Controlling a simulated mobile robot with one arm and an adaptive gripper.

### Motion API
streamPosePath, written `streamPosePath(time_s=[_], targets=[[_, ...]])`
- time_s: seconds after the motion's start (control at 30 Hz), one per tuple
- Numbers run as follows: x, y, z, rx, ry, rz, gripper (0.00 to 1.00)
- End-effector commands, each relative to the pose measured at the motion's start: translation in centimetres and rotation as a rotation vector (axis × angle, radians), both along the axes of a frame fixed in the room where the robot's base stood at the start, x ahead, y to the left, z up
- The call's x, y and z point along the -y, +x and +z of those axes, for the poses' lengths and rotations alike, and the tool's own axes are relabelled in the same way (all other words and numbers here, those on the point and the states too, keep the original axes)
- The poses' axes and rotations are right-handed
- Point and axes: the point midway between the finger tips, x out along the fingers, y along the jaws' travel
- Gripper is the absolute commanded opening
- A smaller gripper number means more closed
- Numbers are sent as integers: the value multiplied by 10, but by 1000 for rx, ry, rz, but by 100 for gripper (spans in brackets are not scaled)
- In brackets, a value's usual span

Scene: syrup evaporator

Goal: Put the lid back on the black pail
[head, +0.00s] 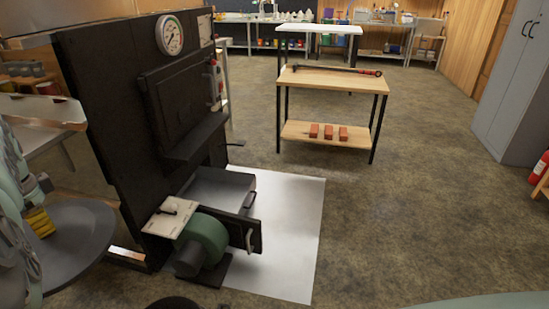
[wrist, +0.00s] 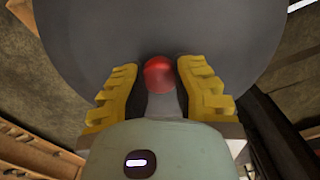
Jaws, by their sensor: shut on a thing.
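The lid (head: 85,225) is a wide dark grey disc at the lower left of the head view, held up in front of the black stove. In the wrist view the lid (wrist: 220,35) fills the upper middle, with a red round knob (wrist: 158,73) at its near side. My gripper (wrist: 158,82) has its yellow fingers shut on the knob, one on each side. It also shows in the head view (head: 40,222) above the lid. A dark curved edge (head: 174,303) shows at the bottom of the head view; I cannot tell if it is the black pail.
A black stove (head: 95,120) with a gauge stands close by. Its low door (head: 235,232) is open beside a green blower (head: 203,240), over a pale floor sheet (head: 290,235). A wooden cart (head: 330,80) stands farther back.

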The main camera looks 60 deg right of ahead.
Motion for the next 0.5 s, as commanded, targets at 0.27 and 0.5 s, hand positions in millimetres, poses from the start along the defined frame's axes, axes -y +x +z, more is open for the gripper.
streamPosePath(time_s=[0.27,0.5], targets=[[6,-1,-15,2,2,-56,0],[9,-4,-28,1,1,-98,0]])
